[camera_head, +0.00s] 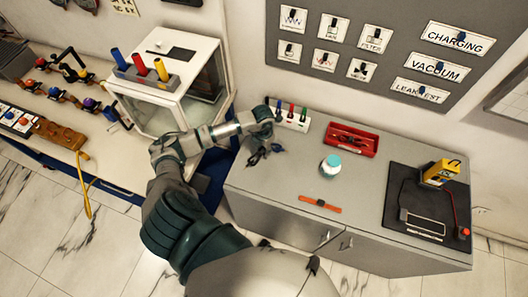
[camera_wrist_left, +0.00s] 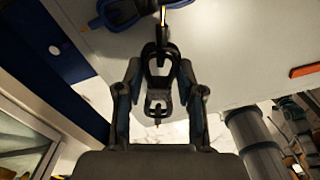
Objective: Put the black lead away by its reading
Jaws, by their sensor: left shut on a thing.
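The black lead (camera_wrist_left: 158,62), a dark looped clip-like piece, is between the fingers of my left gripper (camera_wrist_left: 158,92) in the left wrist view. In the head view, my left gripper (camera_head: 262,146) is at the left part of the grey cabinet, shut on this dark lead (camera_head: 255,158). Its height above the top is hard to judge. A white rack (camera_head: 291,122) with black, red, green and blue marked places stands just behind the gripper, partly hidden by the wrist. My right gripper is not in view.
A blue lead (camera_head: 278,148) lies close to the gripper. A red tray (camera_head: 351,140), a teal-capped bottle (camera_head: 331,165), an orange strip (camera_head: 321,203) and a yellow meter (camera_head: 440,172) on a black mat (camera_head: 398,222) occupy the cabinet. A white glass-sided box (camera_head: 166,105) stands left.

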